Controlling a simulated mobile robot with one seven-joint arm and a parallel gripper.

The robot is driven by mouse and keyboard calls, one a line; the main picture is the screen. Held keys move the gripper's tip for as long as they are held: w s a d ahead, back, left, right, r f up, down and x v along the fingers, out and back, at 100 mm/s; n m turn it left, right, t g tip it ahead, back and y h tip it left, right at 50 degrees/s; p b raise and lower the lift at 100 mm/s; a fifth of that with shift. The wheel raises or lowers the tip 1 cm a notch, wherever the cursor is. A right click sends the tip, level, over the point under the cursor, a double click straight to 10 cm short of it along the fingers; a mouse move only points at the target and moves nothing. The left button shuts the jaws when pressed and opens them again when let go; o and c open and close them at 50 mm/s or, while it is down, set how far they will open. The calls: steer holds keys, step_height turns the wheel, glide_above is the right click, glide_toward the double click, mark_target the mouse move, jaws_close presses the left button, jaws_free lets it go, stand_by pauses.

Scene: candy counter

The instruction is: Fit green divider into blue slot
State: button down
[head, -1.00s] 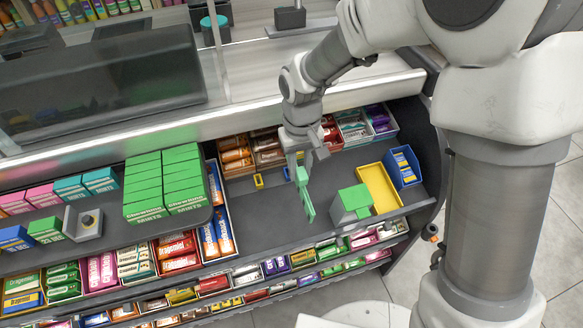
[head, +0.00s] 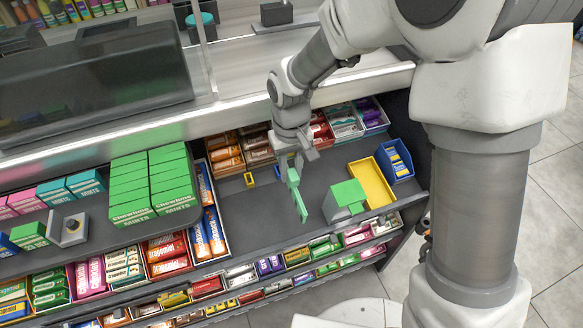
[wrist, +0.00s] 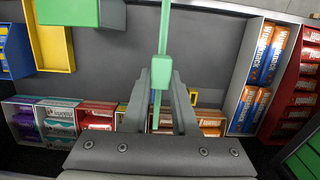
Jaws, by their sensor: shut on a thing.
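My gripper (head: 293,158) is shut on the green divider (head: 299,200), a thin flat green plate. The divider hangs down on edge over the bare dark shelf; I cannot tell if its lower edge touches. In the wrist view my gripper (wrist: 162,92) holds a green grip block of the divider (wrist: 165,30), and the plate runs away from the fingers.
A green-topped grey block (head: 346,194) and a yellow tray (head: 371,184) stand right of the divider. Small yellow frames, one at the left (head: 249,180), lie behind it. Candy boxes line the back, and stacked green mint boxes (head: 150,183) stand left.

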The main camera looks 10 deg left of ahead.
steer(key=shift+w+a+f+b, duration=0.15)
steer(key=shift+f+b, duration=0.3)
steer(key=shift+f, duration=0.35)
steer(key=shift+w+f+b, duration=0.15)
steer(key=shift+f+b, duration=0.25)
steer(key=shift+f, duration=0.4)
steer(key=shift+w+a+f+b, duration=0.15)
steer(key=shift+f+b, duration=0.4)
steer(key=shift+f, duration=0.4)
steer(key=shift+w+f+b, duration=0.1)
steer(key=shift+f+b, duration=0.4)
steer(key=shift+f, duration=0.4)
stand_by(0.4)
steer(key=c, duration=0.6)
jaws_free()
steer(key=shift+r, duration=0.1)
step_height(320, 180, up, 17)
steer(key=p, duration=0.5)
steer(key=shift+r, duration=0.2)
